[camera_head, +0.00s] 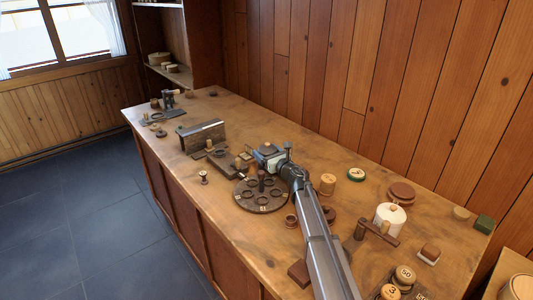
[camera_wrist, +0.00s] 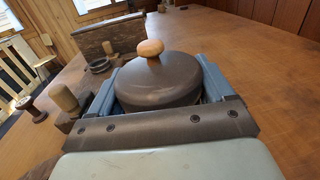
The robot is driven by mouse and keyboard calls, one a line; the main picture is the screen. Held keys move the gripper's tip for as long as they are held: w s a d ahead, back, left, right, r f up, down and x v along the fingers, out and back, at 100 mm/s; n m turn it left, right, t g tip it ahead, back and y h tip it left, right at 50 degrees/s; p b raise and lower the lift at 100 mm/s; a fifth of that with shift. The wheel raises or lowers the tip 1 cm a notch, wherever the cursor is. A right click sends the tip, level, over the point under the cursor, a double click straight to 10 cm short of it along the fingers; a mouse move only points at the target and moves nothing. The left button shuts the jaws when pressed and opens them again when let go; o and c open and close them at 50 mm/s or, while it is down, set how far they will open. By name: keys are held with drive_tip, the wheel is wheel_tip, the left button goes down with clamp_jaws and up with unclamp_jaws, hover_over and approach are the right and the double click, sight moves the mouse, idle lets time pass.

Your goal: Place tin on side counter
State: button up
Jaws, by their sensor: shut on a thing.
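The tin (camera_wrist: 160,82) is a dark brown round thing with a domed top and an orange-brown wooden knob. In the wrist view it sits between the two blue fingers of my gripper (camera_wrist: 158,92), which is shut on it. In the head view my gripper (camera_head: 268,154) is above the middle of the wooden workbench (camera_head: 330,225); the tin is mostly hidden there by the gripper. I cannot tell whether the tin's base touches the bench. Which surface is the side counter is unclear; a wooden surface (camera_head: 488,284) shows at the lower right corner.
A round dark plate (camera_head: 262,207) with rings lies in front of my gripper, and an upright brown board (camera_head: 202,136) stands left of it. A white lidded jar (camera_head: 390,217), a brown lidded pot (camera_head: 401,192) and a green block (camera_head: 483,224) stand at the right.

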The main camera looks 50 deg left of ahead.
drive_tip(key=o, duration=1)
drive_tip(key=shift+f, duration=0.15)
drive_tip(key=shift+r, duration=0.2)
drive_tip(key=d, duration=0.5)
drive_tip(key=shift+s+d, duration=0.25)
drive_tip(key=shift+s, duration=0.15)
wheel_tip(320, 180, up, 7)
drive_tip(key=shift+a, duration=0.3)
